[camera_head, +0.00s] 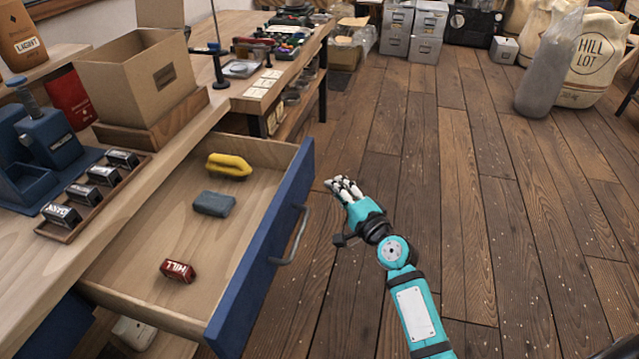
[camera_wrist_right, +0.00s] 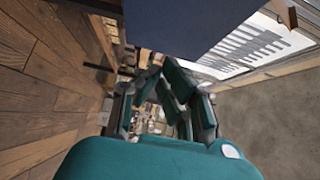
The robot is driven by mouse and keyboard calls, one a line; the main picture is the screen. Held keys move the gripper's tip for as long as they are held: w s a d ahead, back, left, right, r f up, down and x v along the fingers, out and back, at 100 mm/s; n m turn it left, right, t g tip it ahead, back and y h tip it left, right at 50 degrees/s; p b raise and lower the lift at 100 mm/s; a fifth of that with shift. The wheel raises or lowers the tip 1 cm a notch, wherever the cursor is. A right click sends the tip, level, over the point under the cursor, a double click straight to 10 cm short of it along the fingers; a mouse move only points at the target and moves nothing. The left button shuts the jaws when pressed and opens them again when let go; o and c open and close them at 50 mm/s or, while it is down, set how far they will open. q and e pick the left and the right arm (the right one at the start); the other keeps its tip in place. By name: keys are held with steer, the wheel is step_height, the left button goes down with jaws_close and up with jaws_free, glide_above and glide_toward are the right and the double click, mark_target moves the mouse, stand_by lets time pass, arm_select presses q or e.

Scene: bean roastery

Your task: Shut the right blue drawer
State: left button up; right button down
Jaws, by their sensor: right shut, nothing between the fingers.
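The blue-fronted drawer (camera_head: 262,262) stands pulled out from the wooden bench in the head view. Its metal bar handle (camera_head: 292,236) is on the outer face. Inside lie a yellow brush (camera_head: 229,166), a grey-blue cloth or sponge (camera_head: 214,204) and a small red box (camera_head: 177,270). My right gripper (camera_head: 343,186) is shut and empty, to the right of the drawer front near its far end, apart from the handle in the head view. In the right wrist view the gripper's fingers (camera_wrist_right: 165,88) are close together, with a blue panel (camera_wrist_right: 190,25) above them. My left gripper is not in view.
The bench top (camera_head: 120,215) carries an open cardboard box (camera_head: 145,80), a blue press (camera_head: 50,140) and a tray of small labelled boxes (camera_head: 70,228). The wooden floor (camera_head: 480,200) to the right is clear. Sacks (camera_head: 580,60) and grey cabinets (camera_head: 412,30) stand at the back.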

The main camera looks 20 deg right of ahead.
mark_target(309, 172)
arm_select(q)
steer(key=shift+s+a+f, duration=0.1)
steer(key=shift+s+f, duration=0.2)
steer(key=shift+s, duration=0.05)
arm_select(e)
steer(key=shift+w+a, duration=0.7)
steer(key=shift+a, duration=0.2)
steer(key=shift+w+a, duration=0.7)
steer(key=shift+a, duration=0.15)
